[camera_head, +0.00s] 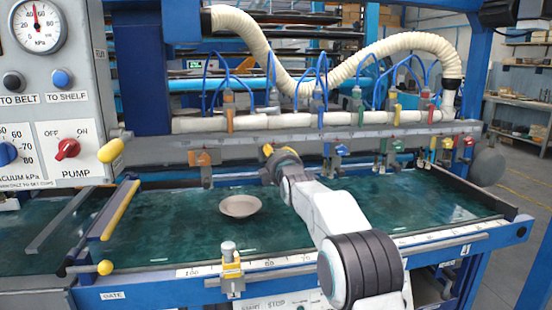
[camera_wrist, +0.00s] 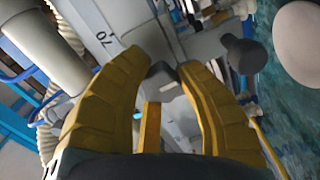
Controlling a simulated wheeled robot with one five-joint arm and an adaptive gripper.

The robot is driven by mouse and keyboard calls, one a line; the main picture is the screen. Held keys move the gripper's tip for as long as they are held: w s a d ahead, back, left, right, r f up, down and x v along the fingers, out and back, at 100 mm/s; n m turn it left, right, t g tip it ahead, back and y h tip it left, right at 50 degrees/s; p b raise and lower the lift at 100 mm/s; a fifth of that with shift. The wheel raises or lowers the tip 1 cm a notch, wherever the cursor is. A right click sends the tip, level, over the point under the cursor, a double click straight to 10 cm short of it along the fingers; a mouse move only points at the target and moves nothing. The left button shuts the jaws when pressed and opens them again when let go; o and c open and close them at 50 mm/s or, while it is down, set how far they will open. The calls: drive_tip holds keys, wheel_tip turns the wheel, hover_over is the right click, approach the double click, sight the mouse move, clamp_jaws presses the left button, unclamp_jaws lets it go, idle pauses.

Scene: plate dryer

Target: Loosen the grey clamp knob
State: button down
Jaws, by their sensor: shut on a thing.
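My gripper (camera_head: 270,160) is at the grey rail (camera_head: 225,152) over the green belt, its arm reaching in from the front. In the wrist view, its two yellow fingers (camera_wrist: 160,85) are closed around the small grey clamp knob (camera_wrist: 161,73), one finger on each side. The fingers hide part of the knob. In the head view my gripper hides the knob. The rail carries a "70" mark beside the fingers in the wrist view.
Several coloured clamps hang along the rail, among them an orange one (camera_head: 204,159). A shallow bowl (camera_head: 240,206) lies on the green belt (camera_head: 170,240). A yellow stop (camera_head: 231,268) stands at the front scale. A control panel (camera_head: 75,110) is at the left.

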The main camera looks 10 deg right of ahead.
drive_tip(key=n, duration=0.5)
drive_tip(key=shift+r+b, duration=0.25)
drive_tip(key=shift+b, duration=0.1)
idle(0.4)
drive_tip(key=c, duration=1.3)
unclamp_jaws()
drive_tip(key=shift+c, duration=0.2)
drive_tip(key=o, duration=0.5)
drive_tip(key=shift+f, duration=0.25)
drive_tip(key=shift+s, duration=0.15)
drive_tip(key=s, duration=1.1)
drive_tip(key=shift+s, duration=0.35)
